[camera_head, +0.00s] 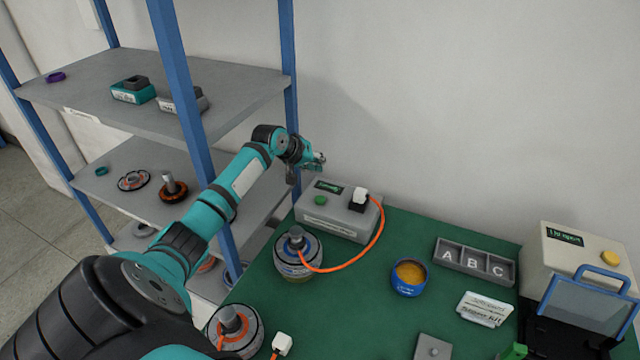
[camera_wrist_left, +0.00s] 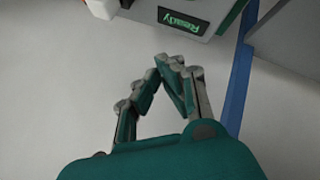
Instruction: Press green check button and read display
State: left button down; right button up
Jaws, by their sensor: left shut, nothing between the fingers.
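The grey tester box (camera_head: 338,212) stands at the back left of the green table. Its green button (camera_head: 320,200) is on the top face, beside a small dark display (camera_head: 328,186). In the left wrist view the display (camera_wrist_left: 182,22) reads "Ready" in green. A white plug (camera_head: 360,195) sits in the box, with an orange cable running to a hub motor (camera_head: 297,254) in front. My left gripper (camera_head: 318,160) is above and behind the box's left end, apart from it. Its fingertips (camera_wrist_left: 160,65) are closed together and empty. My right gripper is not in view.
A blue-framed shelf (camera_head: 230,90) with motors and small boxes stands left, close to my left arm. On the table are a blue bowl (camera_head: 408,290), an A-B-C tray (camera_head: 475,261), a second motor (camera_head: 235,328) and a beige machine (camera_head: 575,255) with a blue-handled cover.

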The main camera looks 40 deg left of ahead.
pick_arm(q)
jog(key=f+b, duration=0.1)
jog(key=b, duration=0.6)
send_over(318, 197)
notch_tip(318, 197, down, 6)
jog(key=shift+r, duration=0.2)
jog(key=shift+f+b, duration=0.4)
jog(key=shift+f, duration=0.7)
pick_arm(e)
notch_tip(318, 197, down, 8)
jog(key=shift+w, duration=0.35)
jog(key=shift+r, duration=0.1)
pick_arm(q)
jog(key=shift+f, duration=0.35)
